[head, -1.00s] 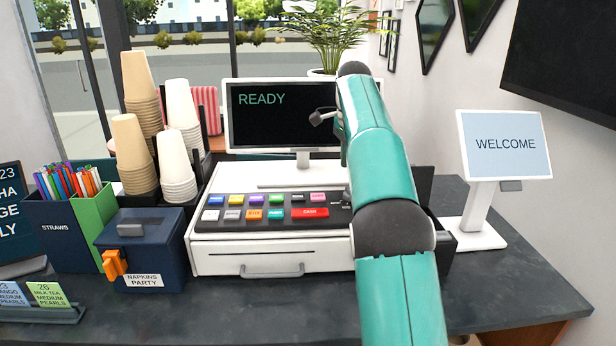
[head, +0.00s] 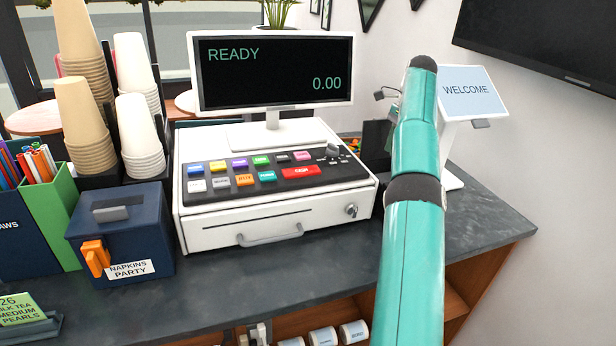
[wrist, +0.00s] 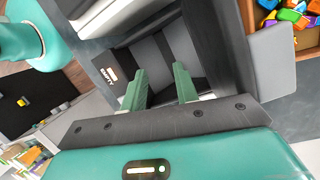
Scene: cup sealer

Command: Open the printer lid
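The printer looks to be the dark box (head: 376,146) just right of the white cash register, partly hidden by my arm in the head view. In the wrist view a dark grey device (wrist: 150,52) with a small white label lies in front of my gripper (wrist: 160,69). The two green fingers are apart with nothing visible gripped between them. Their tips overlap the dark device in the picture; I cannot tell whether they touch it. The lid's edge and whether it is raised are unclear.
The cash register (head: 270,222) stands left of the printer, below a monitor (head: 272,70). A welcome display (head: 468,90) stands at right. A navy napkin box (head: 120,232) and cups are at left.

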